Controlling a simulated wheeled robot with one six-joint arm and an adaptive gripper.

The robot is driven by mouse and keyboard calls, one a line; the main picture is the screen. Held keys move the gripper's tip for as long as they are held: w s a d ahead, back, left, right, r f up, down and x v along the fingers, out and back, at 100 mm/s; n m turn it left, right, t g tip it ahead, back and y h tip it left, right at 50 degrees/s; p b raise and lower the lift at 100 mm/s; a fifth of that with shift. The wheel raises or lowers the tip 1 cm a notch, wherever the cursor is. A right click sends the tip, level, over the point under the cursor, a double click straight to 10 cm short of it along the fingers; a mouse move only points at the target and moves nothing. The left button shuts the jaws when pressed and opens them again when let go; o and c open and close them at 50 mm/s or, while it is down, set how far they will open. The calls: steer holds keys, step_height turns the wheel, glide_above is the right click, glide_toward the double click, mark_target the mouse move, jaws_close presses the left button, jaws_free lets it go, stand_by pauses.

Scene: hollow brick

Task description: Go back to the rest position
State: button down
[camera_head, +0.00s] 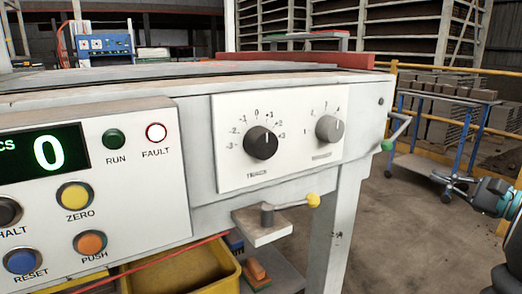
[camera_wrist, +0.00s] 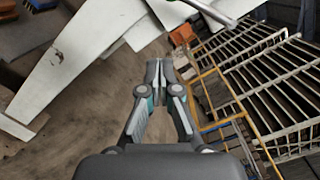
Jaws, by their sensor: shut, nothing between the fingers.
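My gripper (camera_wrist: 158,75) shows in the wrist view, its fingers shut with nothing between them. It hangs in free air above the concrete floor, apart from the machine's pale leg and frame at the upper left.
The control bench (camera_head: 290,200) fills the left and middle, with knobs, buttons and a display reading 0. A yellow-tipped lever (camera_head: 312,200) and a green-tipped handle (camera_head: 388,146) stick out. Floor between is clear.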

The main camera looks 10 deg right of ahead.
steer(key=s+a+f+n+g, duration=0.1)
steer(key=a+f+n+g, duration=0.15)
steer(key=a, duration=0.65)
steer(key=s+a+f+n+g, duration=0.1)
steer(key=a+f+n+g, duration=0.2)
steer(key=a, duration=0.6)
steer(key=s+a+f+n+g, duration=0.15)
steer(key=a+g, duration=0.25)
steer(key=a, duration=0.4)
steer(key=s+a+f+n+h, duration=0.3)
steer(key=s+f+n+h, duration=0.1)
steer(key=s+n, duration=0.2)
steer(key=s+a+f+n+g+h+p, duration=0.1)
steer(key=s+a+f+n+h, duration=0.3)
steer(key=s+n, duration=0.2)
steer(key=shift+s+a+h, duration=0.2)
steer(key=shift+s+h, duration=0.1)
steer(key=shift+s, duration=0.05)
